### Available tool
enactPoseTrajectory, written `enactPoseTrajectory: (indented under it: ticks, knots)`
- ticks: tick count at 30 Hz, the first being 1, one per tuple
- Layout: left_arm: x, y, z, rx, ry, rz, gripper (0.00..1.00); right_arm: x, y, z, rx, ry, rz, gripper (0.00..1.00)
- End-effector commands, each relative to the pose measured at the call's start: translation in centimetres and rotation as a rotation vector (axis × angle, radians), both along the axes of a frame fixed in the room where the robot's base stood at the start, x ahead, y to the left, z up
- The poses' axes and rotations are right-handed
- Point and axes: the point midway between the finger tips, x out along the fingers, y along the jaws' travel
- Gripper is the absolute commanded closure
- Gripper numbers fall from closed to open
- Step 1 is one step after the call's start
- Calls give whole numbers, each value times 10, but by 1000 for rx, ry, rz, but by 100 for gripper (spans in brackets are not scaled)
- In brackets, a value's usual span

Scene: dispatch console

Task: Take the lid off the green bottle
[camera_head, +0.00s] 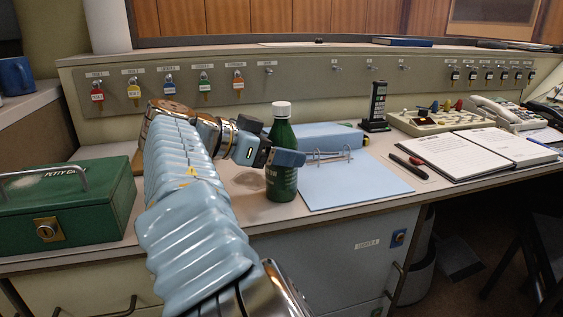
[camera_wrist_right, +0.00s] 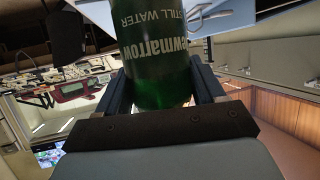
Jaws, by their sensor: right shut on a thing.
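The green bottle (camera_head: 281,172) is upright at the desk, just left of the blue binder, with its white lid (camera_head: 281,109) on top. My right gripper (camera_head: 289,158) is shut around the bottle's body, below the lid. In the right wrist view the green bottle (camera_wrist_right: 160,65), with white lettering, sits between the two fingers of my right gripper (camera_wrist_right: 160,85); the lid is out of that view. I cannot tell whether the bottle's base touches the desk. My left gripper is not in view.
An open blue binder (camera_head: 358,184) lies right of the bottle. A green cash box (camera_head: 68,208) stands at the left. A black handset (camera_head: 376,108), a console (camera_head: 440,121) and an open logbook (camera_head: 485,150) are farther right. Keys hang on the back panel (camera_head: 300,82).

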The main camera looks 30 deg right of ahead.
Motion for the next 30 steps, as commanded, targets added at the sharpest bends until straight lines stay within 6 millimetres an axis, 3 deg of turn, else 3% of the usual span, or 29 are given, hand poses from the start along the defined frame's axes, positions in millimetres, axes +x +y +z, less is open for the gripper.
enactPoseTrajectory:
  ticks: [11,14,18,25,30]
  knots:
    - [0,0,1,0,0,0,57,0,0,4,-1,-1,0,68]
    - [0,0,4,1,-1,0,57,0,0,12,-1,-1,-1,68]
    - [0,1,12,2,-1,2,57,0,2,38,-2,-3,-1,68]
    - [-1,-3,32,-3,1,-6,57,-19,47,97,-6,-5,1,68]
    - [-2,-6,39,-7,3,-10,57,-38,89,114,-3,-2,1,68]
